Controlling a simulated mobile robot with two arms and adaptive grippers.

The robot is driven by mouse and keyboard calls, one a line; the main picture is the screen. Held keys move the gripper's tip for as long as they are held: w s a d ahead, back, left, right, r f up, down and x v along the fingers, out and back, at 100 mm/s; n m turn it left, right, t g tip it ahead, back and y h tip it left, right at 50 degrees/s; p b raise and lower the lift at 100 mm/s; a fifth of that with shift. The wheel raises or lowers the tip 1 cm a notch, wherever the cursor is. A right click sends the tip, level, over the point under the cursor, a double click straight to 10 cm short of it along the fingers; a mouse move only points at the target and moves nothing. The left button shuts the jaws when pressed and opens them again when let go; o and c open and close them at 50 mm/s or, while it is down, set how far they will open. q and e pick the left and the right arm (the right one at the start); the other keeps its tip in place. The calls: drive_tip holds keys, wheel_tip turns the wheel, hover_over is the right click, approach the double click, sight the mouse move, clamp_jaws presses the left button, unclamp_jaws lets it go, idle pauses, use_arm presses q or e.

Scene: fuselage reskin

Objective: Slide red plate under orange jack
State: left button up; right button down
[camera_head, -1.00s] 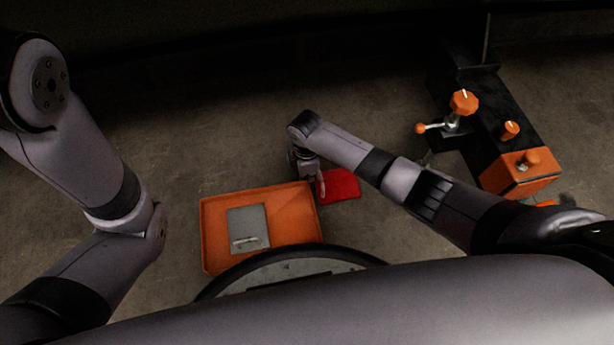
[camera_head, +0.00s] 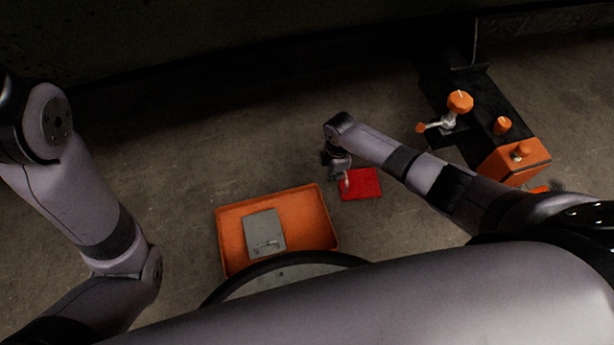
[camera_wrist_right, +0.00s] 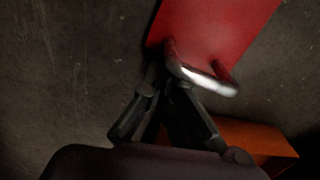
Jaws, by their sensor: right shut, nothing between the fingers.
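The red plate (camera_head: 364,184) lies on the floor, right of and just beyond the orange tray. A metal handle (camera_wrist_right: 207,80) stands at its near end in the right wrist view, where the red plate (camera_wrist_right: 218,28) fills the top. My right gripper (camera_head: 346,184) is at the plate's left end. In the right wrist view its fingertips (camera_wrist_right: 163,75) are together beside the handle's left end, with nothing between them. The orange jack (camera_head: 514,161) stands at the right on a black frame; the underside is mostly hidden. My left gripper is out of view.
An orange tray (camera_head: 324,218) holding a grey plate with a handle (camera_head: 265,232) sits close in front of me. A black frame (camera_head: 478,88) carries orange knobs and a lever beside the jack. The floor between plate and jack is partly covered by my right arm.

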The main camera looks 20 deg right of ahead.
drive_tip(key=d, duration=1.5)
drive_tip(key=shift+f, duration=0.15)
drive_tip(key=shift+d, duration=0.5)
